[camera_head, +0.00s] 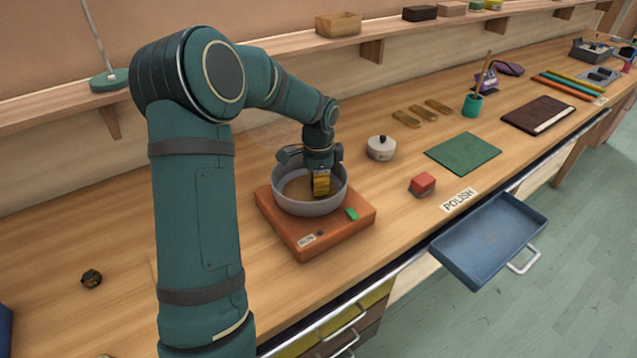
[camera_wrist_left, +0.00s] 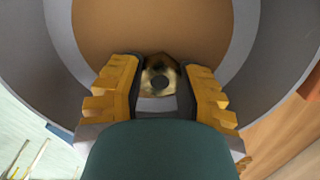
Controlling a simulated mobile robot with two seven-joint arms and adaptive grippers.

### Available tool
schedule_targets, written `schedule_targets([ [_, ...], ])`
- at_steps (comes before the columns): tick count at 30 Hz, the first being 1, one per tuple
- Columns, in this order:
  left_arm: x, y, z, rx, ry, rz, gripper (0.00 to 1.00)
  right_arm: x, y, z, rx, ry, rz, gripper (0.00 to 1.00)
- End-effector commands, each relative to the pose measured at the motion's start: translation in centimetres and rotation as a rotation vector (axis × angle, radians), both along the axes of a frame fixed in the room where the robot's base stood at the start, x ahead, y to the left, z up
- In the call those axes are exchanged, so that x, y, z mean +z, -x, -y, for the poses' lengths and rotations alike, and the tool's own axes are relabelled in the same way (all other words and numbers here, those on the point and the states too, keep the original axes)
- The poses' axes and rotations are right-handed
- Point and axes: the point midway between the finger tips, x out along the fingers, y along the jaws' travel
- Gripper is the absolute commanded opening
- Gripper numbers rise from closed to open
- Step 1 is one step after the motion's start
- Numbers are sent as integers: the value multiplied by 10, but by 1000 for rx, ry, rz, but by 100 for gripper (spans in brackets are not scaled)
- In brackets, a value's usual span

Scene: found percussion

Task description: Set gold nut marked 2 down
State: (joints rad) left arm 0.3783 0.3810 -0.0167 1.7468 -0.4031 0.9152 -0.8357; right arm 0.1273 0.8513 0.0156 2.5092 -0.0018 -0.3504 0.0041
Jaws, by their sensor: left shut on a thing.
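My left gripper (camera_head: 321,186) reaches down inside a round grey bowl (camera_head: 311,207) with a tan floor. The left wrist view shows its two yellow-padded fingers (camera_wrist_left: 160,88) shut on a gold nut (camera_wrist_left: 161,62), with the dark hole of the nut facing the camera. The nut is inside the bowl's rim, over or on the tan floor (camera_wrist_left: 150,25); I cannot tell whether it touches. No number can be read on it. In the head view the gripper hides the nut. My right gripper is not in view.
The bowl sits on an orange base (camera_head: 315,243) with a green button (camera_head: 352,214). A dark gold nut (camera_head: 91,278) lies at the left. A white lidded pot (camera_head: 381,148), a red block (camera_head: 422,183) and a green mat (camera_head: 463,153) stand to the right. A blue drawer (camera_head: 488,240) is open.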

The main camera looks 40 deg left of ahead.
Motion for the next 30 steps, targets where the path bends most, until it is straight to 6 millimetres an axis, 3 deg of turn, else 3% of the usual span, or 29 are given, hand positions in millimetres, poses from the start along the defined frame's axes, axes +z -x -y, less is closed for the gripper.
schedule_targets([
  [8, -4, 0, 0, 0, 1, 1, 0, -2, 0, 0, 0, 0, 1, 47],
  [9, -3, 0, 0, 0, 1, 1, 52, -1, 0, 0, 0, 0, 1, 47],
  [10, -3, 0, 0, 0, 1, 1, 60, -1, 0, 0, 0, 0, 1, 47],
  [22, 4, 0, 0, 0, 0, 1, 60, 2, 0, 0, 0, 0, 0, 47],
  [30, 51, -1, 0, 0, -1, 5, 60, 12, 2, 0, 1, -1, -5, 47],
])
